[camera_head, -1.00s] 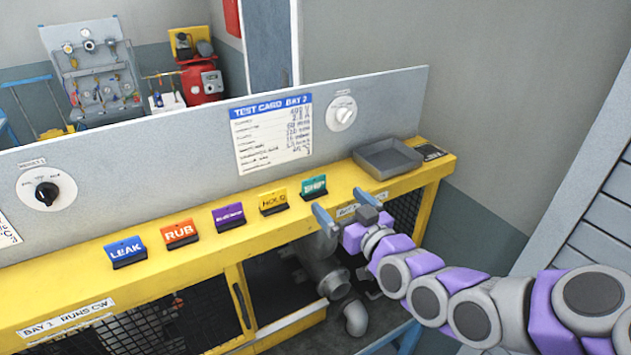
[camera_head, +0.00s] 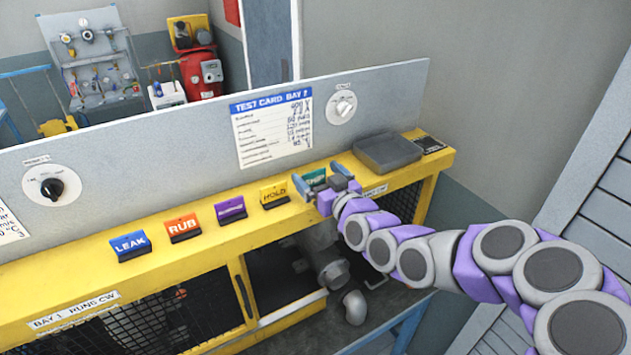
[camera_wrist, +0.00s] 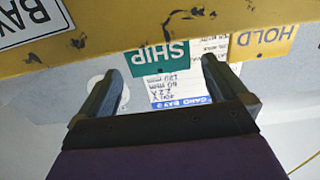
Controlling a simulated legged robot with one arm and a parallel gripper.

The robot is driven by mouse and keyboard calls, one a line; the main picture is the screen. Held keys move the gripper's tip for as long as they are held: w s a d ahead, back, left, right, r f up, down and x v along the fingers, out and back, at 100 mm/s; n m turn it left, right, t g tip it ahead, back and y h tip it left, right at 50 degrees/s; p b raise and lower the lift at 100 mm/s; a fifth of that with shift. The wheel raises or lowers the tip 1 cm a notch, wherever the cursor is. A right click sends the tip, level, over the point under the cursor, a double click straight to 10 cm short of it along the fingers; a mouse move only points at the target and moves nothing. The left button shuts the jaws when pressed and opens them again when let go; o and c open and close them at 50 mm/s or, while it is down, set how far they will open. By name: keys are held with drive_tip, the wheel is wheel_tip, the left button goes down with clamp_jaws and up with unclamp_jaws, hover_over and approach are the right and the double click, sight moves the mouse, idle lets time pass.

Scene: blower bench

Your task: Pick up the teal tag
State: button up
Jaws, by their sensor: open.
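The teal tag (camera_head: 314,177) stands in a holder at the right end of a row of tags on the yellow ledge. In the head view it is partly hidden behind my gripper (camera_head: 317,183). The wrist view shows the teal tag (camera_wrist: 158,57), upside down, with "SHIP" on it. My gripper also shows in the wrist view (camera_wrist: 154,75); its two fingers are apart, with the tag showing between their tips. Nothing is held. Whether a finger touches the tag cannot be told.
The yellow HOLD tag (camera_head: 274,194) stands just left of the teal tag. Purple (camera_head: 231,208), orange RUB (camera_head: 183,227) and blue LEAK (camera_head: 131,246) tags follow further left. A grey tray (camera_head: 388,154) lies to the right. A grey upright panel (camera_head: 200,150) rises behind the ledge.

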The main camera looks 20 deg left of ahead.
sight(315, 173)
drive_tip(key=x, duration=0.4)
drive_tip(key=shift+a+f+p, duration=0.15)
drive_tip(key=shift+a+p, duration=0.1)
drive_tip(key=shift+p, duration=0.05)
drive_tip(key=shift+d, duration=0.4)
drive_tip(key=c, duration=1.1)
drive_tip(key=shift+o, duration=0.2)
